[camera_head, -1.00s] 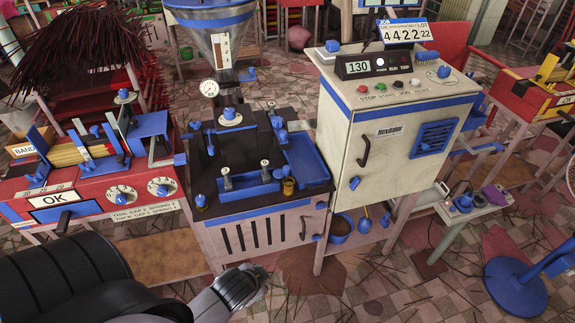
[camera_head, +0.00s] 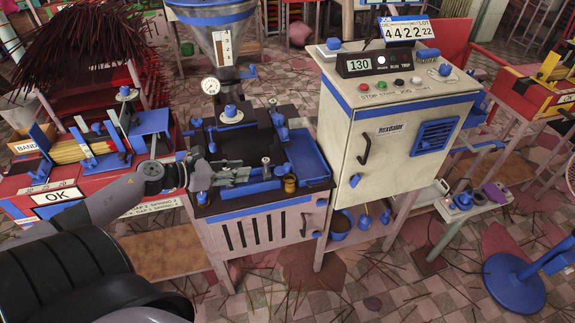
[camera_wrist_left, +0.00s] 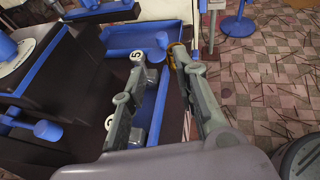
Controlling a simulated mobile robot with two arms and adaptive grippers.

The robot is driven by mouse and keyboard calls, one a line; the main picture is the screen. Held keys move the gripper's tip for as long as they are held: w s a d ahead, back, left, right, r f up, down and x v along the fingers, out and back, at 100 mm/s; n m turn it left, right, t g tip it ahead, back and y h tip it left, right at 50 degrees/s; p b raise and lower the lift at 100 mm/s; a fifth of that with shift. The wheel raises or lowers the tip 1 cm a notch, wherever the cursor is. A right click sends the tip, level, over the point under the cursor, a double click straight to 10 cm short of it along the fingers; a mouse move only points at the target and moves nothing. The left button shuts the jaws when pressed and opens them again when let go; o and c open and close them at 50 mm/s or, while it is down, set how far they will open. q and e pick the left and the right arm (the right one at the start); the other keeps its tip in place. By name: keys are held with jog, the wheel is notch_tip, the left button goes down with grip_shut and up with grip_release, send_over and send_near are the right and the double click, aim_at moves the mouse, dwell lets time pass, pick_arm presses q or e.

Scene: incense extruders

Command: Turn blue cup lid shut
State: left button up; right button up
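A small brass-coloured cup (camera_head: 289,184) stands at the front right corner of the black and blue machine top (camera_head: 240,210). A blue round knob or lid (camera_head: 279,171) shows right beside it; I cannot tell whether the two are joined. In the left wrist view the brass cup (camera_wrist_left: 171,60) is partly hidden behind one fingertip, and the blue knob (camera_wrist_left: 162,40) is just beyond the fingertips. My left gripper (camera_head: 245,172) is open and empty over the front of the machine top, left of the cup. The left wrist view shows its fingers (camera_wrist_left: 158,64) apart. My right gripper is out of view.
A blue tray (camera_head: 308,160) lies behind the cup. Numbered metal posts (camera_wrist_left: 137,135) stand close to the left fingers. A tall cream cabinet (camera_head: 395,150) rises on the right. A red machine (camera_head: 95,190) stands on the left, under my left arm.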

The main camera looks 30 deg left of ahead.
pick_arm(q)
jog(key=b, duration=0.4)
send_near(286, 166)
jog(key=b+x, duration=0.1)
jog(key=x, duration=0.9)
jog(key=shift+w+d+f, duration=0.1)
jog(key=shift+w+f, duration=0.05)
jog(key=shift+w, duration=0.2)
jog(key=shift+c, duration=0.4)
grip_shut()
